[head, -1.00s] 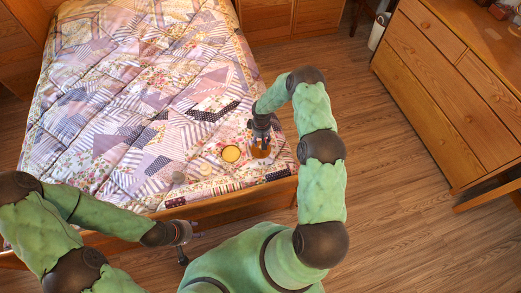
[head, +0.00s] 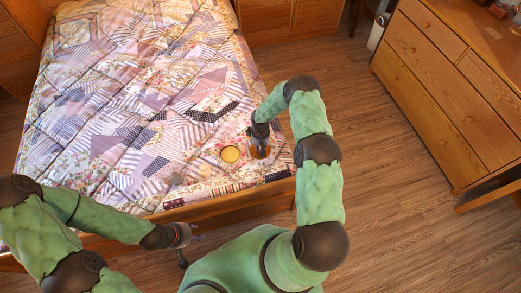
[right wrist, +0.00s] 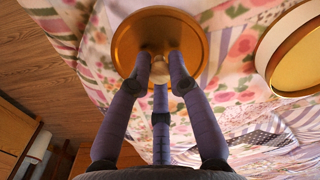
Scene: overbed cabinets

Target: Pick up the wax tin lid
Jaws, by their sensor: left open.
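The wax tin lid (right wrist: 126,42) is a round gold disc with a small knob at its middle in the right wrist view. In the head view it shows as an orange-brown patch (head: 260,152) near the bed's front right corner. My right gripper (right wrist: 161,70) has its fingers closed in around the knob, which sits between the fingertips. In the head view my right gripper (head: 259,144) is over the lid. I cannot tell whether the lid is clear of the quilt. My left gripper (head: 191,240) is open and empty in front of the bed.
A round gold-rimmed tin with a pale yellow inside (head: 230,154) lies left of the lid, and at right in the right wrist view (right wrist: 303,50). Small round items (head: 204,170) lie further left. The patchwork quilt (head: 120,90) is otherwise clear. A wooden dresser (head: 455,95) stands at right.

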